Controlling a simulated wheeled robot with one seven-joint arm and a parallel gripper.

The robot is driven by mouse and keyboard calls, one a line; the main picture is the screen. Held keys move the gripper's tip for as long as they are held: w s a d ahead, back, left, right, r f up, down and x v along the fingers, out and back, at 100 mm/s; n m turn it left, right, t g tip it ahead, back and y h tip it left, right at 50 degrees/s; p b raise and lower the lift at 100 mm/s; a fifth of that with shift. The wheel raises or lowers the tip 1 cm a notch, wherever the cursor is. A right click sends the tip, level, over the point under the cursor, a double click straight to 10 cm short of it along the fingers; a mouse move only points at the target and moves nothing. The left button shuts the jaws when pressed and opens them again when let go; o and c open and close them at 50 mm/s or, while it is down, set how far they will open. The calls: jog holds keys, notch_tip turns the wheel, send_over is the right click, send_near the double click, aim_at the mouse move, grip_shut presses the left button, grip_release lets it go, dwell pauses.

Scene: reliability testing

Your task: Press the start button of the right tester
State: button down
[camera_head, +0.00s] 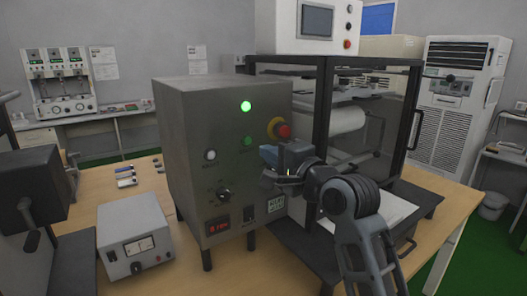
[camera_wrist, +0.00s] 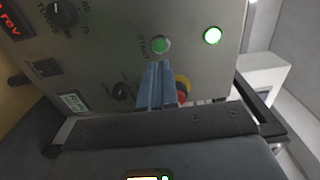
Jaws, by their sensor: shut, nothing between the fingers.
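The tester's grey control box (camera_head: 185,120) stands mid-table, its front panel facing me. The green start button (camera_head: 247,141) sits below a lit green lamp (camera_head: 246,106); in the wrist view the button (camera_wrist: 160,45) has lettering beside it that seems to read START, and the lamp (camera_wrist: 212,35) glows to its right. My gripper (camera_head: 265,152) is shut and empty, its blue fingers just below and right of the button in the head view. In the wrist view the fingertips (camera_wrist: 158,64) are just below the button. I cannot tell whether they touch the panel.
A red emergency stop (camera_head: 284,131) with a yellow ring is close to my fingers. A glass-sided chamber (camera_head: 355,115) stands behind my arm. A small meter box (camera_head: 135,240) sits left.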

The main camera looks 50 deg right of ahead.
jog(key=v, duration=0.6)
jog(key=shift+s+b, duration=0.2)
jog(key=shift+b, duration=0.2)
jog(key=shift+a+f, duration=0.1)
dwell(0.4)
jog(key=s+a+f+n+g+y, duration=0.1)
jog(key=s+a+f+n, duration=0.4)
jog(key=f, duration=0.3)
jog(key=s+a+f+n+g, duration=0.1)
jog(key=s+a+f+n, duration=0.2)
jog(key=s+a+f, duration=0.35)
jog(key=s+a+f+n+y, duration=0.2)
jog(key=s+a+n, duration=0.2)
jog(key=s, duration=0.5)
jog(key=s+a+f+n+y, duration=0.2)
jog(key=s+a+n, duration=0.3)
jog(key=s+n, duration=0.3)
jog(key=shift+s+a+f+n+g, duration=0.15)
jog(key=shift+s+f+n+g, duration=0.2)
jog(key=shift+n, duration=0.25)
